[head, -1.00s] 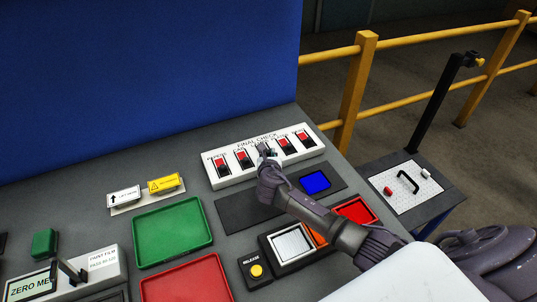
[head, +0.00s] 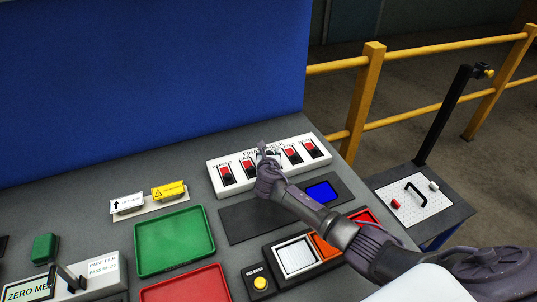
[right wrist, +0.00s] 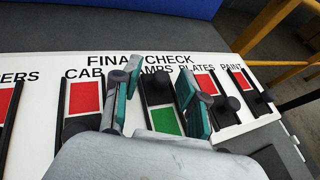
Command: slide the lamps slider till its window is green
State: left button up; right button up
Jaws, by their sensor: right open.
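The white FINAL CHECK panel (head: 238,179) carries a row of sliders with black tracks and knobs. The LAMPS slider (right wrist: 158,90) is in the middle of the right wrist view; its black knob is at the far end of the track and its window (right wrist: 166,121) shows green below the knob. My right gripper (right wrist: 160,90) is open, its two teal-padded fingers either side of the LAMPS track. Whether a finger touches the knob I cannot tell. In the head view the right gripper (head: 266,153) hides the LAMPS slider. My left gripper is out of view.
The neighbouring CAB slider (right wrist: 84,98) and PLATES slider (right wrist: 207,84) show red windows close beside the fingers; PAINT (right wrist: 241,79) is red too. Nearer are a dark mat with a blue square (head: 322,192), a green tray (head: 174,240) and a yellow RELEASE button (head: 260,283).

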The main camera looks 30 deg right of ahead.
jog(key=shift+s+r, duration=0.1)
jog(key=shift+s, duration=0.1)
jog(key=v, duration=1.1)
jog(key=shift+s, duration=0.2)
jog(key=shift+a+r, duration=0.1)
jog(key=shift+a, duration=0.1)
